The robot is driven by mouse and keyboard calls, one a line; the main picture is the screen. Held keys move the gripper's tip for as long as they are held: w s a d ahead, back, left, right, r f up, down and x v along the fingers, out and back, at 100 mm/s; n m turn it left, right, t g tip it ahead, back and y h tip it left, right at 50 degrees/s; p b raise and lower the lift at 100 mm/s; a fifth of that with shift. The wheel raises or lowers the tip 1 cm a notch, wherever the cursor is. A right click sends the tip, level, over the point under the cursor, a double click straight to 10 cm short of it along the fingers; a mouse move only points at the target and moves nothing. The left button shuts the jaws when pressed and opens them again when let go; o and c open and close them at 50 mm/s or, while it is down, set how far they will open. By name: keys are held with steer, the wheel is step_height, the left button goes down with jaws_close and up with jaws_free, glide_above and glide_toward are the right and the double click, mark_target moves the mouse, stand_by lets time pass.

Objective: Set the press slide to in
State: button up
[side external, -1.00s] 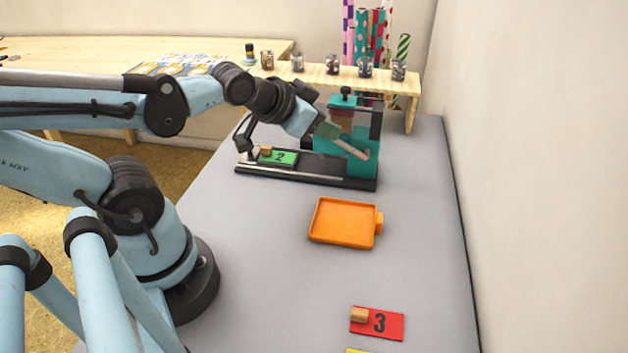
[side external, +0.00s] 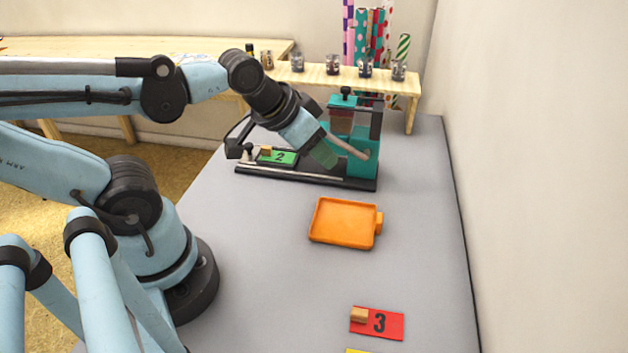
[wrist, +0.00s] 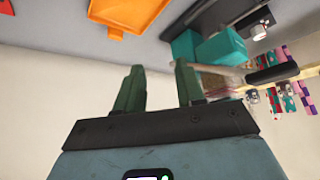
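The press (side external: 362,165) stands toward the back of the grey table, with a teal body, a black base and a pale lever (side external: 345,144). Its slide carries a green pad marked 2 (side external: 284,157) at the left end, outside the teal body, with a small dark knob (side external: 248,150) beside it. My gripper (side external: 325,153) is in front of the press, between the green pad and the teal body, hiding part of the base. In the wrist view my gripper (wrist: 160,67) has its two green fingers apart with nothing between them. Part of the teal body (wrist: 205,45) shows to the right.
An orange tray (side external: 346,202) lies in front of the press; it also shows in the wrist view (wrist: 130,4). A red pad marked 3 (side external: 391,325) lies nearer. A wooden shelf (side external: 345,80) with small jars is behind. A wall bounds the right side.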

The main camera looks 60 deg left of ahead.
steer(key=shift+o, duration=1.1)
steer(key=shift+r, duration=0.1)
step_height(320, 180, up, 6)
steer(key=g, duration=0.7)
glide_above(248, 144)
step_height(248, 144, down, 4)
steer(key=shift+d+f, duration=0.15)
steer(key=shift+f, duration=6.2)
jaws_close()
